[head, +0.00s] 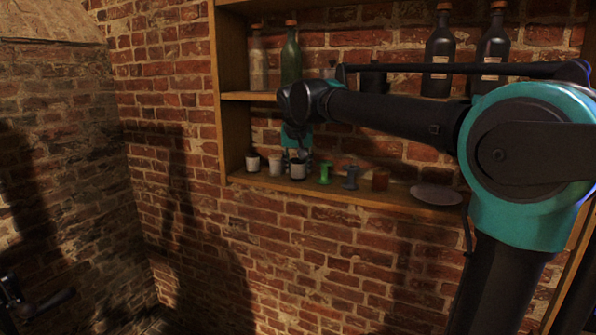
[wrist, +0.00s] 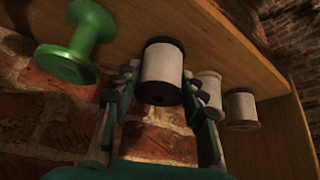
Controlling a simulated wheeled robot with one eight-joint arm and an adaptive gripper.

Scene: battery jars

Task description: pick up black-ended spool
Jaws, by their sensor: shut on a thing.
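The black-ended spool (wrist: 162,72), wound with white thread, sits between the fingers of my gripper (wrist: 161,78) in the wrist view. The gripper is shut on it, with a finger at each side. In the head view the spool (head: 298,170) is at the shelf's front, and my gripper (head: 296,154) reaches down to it from above. I cannot tell whether its base touches the board.
Two white spools with lighter ends, one nearer (head: 275,165) and one farther (head: 253,162), stand left of it on the wooden shelf (head: 400,205). A green spool (head: 325,173), a grey-blue spool (head: 350,177), a brown jar (head: 380,179) and a plate (head: 436,194) are to the right.

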